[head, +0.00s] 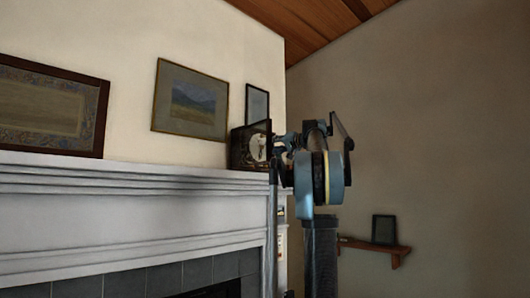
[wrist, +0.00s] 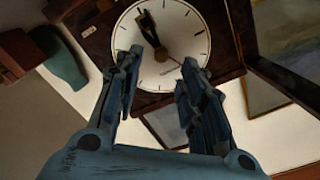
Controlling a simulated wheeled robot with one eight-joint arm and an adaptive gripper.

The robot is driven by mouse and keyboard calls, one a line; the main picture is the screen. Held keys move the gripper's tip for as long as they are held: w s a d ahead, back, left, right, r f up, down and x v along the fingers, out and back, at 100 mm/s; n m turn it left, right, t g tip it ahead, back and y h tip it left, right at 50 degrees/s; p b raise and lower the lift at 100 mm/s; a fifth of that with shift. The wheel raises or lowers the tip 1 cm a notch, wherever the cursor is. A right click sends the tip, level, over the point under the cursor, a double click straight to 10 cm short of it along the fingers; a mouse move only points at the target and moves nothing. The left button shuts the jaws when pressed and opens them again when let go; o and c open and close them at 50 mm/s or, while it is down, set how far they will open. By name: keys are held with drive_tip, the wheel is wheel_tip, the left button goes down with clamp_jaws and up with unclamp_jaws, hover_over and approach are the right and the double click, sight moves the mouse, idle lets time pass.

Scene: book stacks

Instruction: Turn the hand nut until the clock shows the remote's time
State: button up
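The clock (head: 237,150) is a dark box with a pale round face on the white mantel. In the wrist view its white dial (wrist: 182,28) shows black hands lying close together, pointing to the upper left of the picture, and a thin reddish hand toward the lower right. The hand nut (wrist: 161,54) is at the dial's centre, too small to make out clearly. My gripper (wrist: 162,58) is open, its fingers apart in front of the dial with nothing between them. In the head view my gripper (head: 284,143) is beside the clock, partly covering it. I cannot identify the remote.
An open dark-framed panel (wrist: 288,82) stands right of the dial. A teal vase (wrist: 62,62) and brown box (wrist: 20,52) are at left. Framed pictures (head: 190,101) hang above the mantel (head: 130,175). A wall shelf (head: 375,247) holds a dark upright frame (head: 384,229).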

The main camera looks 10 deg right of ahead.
drive_tip(key=x, duration=0.6)
clamp_jaws()
